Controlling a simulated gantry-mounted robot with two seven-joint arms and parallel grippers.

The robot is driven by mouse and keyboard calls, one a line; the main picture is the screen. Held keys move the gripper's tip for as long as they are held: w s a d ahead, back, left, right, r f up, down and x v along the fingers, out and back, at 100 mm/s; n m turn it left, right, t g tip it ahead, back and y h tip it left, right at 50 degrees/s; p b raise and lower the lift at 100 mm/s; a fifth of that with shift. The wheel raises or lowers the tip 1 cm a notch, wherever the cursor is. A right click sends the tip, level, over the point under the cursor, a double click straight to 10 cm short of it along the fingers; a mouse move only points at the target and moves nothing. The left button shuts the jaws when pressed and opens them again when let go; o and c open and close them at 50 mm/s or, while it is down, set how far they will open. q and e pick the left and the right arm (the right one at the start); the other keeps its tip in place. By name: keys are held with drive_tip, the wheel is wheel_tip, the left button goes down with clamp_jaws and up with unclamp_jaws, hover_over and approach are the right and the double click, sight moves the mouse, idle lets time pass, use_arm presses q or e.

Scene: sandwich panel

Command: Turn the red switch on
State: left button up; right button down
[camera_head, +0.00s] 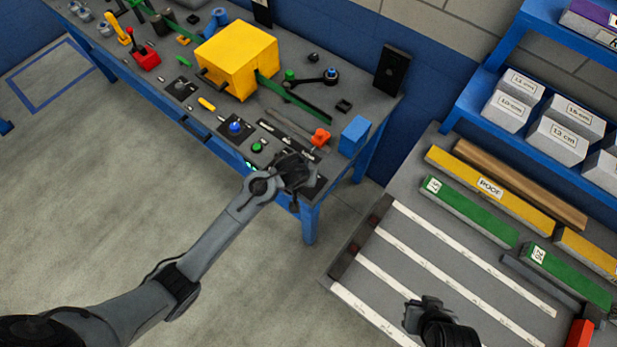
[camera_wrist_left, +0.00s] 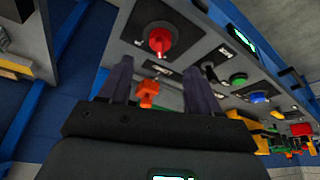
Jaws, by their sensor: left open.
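The red switch is a round red knob (camera_wrist_left: 160,40) on a panel, seen near the top of the left wrist view. In the head view it is hidden behind my left gripper (camera_head: 300,178), which is over the front right corner of the workbench. In the left wrist view my left gripper (camera_wrist_left: 158,72) is open, with its fingers apart and nothing held. The knob shows beyond the fingertips, between their lines, and appears apart from them. My right gripper (camera_head: 424,312) is at the lower right of the head view; its fingers cannot be made out.
An orange-red part (camera_head: 320,137) and a blue block (camera_head: 355,134) stand on the bench near my left gripper. Left of it are a green button (camera_head: 257,147) and a blue knob (camera_head: 235,127). A yellow box (camera_head: 237,60) stands farther back. A rack with bars is right.

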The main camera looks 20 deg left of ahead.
use_arm(q)
drive_tip(key=b+x, duration=0.1)
drive_tip(key=x, duration=0.7)
drive_tip(key=shift+w+f, duration=0.1)
drive_tip(key=shift+f, duration=0.3)
drive_tip(key=c, duration=1)
